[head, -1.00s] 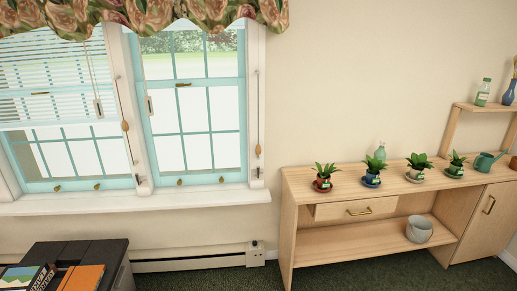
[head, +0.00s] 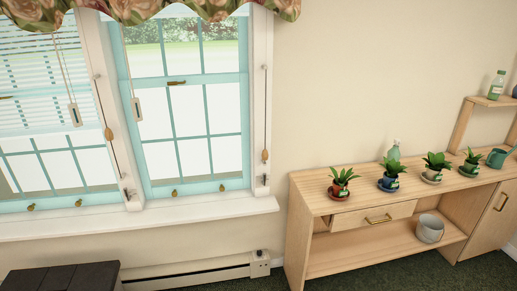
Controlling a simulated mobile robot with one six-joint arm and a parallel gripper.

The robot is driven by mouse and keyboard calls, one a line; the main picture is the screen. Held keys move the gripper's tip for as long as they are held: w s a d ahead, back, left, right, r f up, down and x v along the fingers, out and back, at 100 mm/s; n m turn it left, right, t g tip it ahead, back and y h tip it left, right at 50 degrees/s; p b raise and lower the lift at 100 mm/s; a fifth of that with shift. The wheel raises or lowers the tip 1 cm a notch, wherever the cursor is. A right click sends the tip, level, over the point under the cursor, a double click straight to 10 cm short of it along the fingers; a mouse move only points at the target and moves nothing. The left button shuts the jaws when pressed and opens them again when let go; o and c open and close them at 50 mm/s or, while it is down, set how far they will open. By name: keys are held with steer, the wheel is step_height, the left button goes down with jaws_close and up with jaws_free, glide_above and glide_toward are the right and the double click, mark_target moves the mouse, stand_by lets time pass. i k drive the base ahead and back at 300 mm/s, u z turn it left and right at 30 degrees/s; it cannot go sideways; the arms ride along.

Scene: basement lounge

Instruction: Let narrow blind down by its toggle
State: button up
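The narrow right window (head: 190,110) has no blind slats showing across its glass; its top is hidden by the floral valance (head: 210,8). A thin cord with a wooden toggle (head: 265,155) hangs on the frame right of this window. Another wooden toggle (head: 108,134) hangs on a cord on the post between the windows. A pale tag on a cord (head: 136,108) hangs at the narrow window's left side. The wider left window has a white slatted blind (head: 30,80) partly lowered, with a similar pale tag (head: 75,114). My gripper is not in view.
A wooden sideboard (head: 330,205) with several potted plants, a watering can (head: 497,158) and a grey pot (head: 430,228) stands at right. A white heater (head: 190,272) runs under the sill (head: 140,218). A dark chest (head: 65,279) is at lower left.

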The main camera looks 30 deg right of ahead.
mark_target(265, 155)
steer(key=u, duration=0.15)
steer(key=i, duration=0.9)
steer(key=u, duration=0.4)
